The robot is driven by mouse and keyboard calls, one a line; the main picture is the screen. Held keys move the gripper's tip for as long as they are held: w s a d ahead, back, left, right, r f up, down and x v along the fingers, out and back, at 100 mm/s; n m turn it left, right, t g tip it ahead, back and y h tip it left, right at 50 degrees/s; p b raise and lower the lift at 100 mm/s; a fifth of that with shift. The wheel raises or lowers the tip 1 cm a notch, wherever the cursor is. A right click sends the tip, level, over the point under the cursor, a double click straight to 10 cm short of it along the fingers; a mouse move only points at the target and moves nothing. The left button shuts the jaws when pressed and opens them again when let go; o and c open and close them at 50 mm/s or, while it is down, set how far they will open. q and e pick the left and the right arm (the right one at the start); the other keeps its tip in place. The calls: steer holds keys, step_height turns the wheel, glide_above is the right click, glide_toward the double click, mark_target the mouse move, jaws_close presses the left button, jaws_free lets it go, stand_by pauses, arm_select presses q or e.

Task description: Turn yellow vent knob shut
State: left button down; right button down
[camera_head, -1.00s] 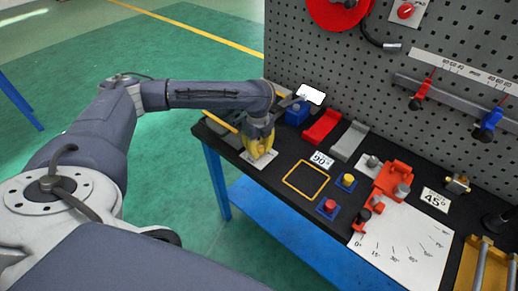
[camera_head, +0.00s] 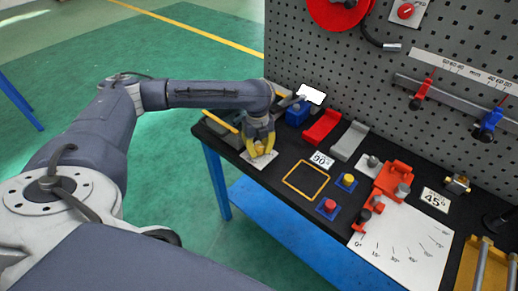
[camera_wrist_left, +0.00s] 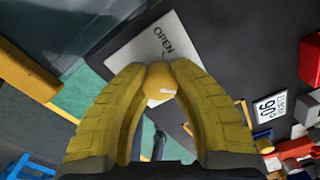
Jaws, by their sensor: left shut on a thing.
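The yellow vent knob (camera_wrist_left: 160,82) sits on a white plate (camera_wrist_left: 135,45) marked "OPEN"; a short pale mark shows on its face. My left gripper (camera_head: 259,150) is over this plate (camera_head: 249,160) at the left end of the black bench. In the left wrist view, the yellow fingertips of the left gripper (camera_wrist_left: 160,74) are closed against both sides of the knob. The fingers hide part of the plate and its other markings. My right gripper is in neither view.
A yellow square outline (camera_head: 306,180) lies to the right of the plate. A blue block (camera_head: 297,114) and a red bracket (camera_head: 322,126) stand behind. A grey pegboard (camera_head: 400,90) rises along the back edge. The bench's front edge is close to the plate.

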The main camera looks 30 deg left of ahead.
mark_target(258, 148)
arm_select(q)
steer(key=shift+d, duration=0.15)
steer(key=c, duration=1)
jaws_free()
steer(key=shift+o, duration=0.2)
step_height(258, 148, up, 12)
steer(key=shift+s+a, duration=0.2)
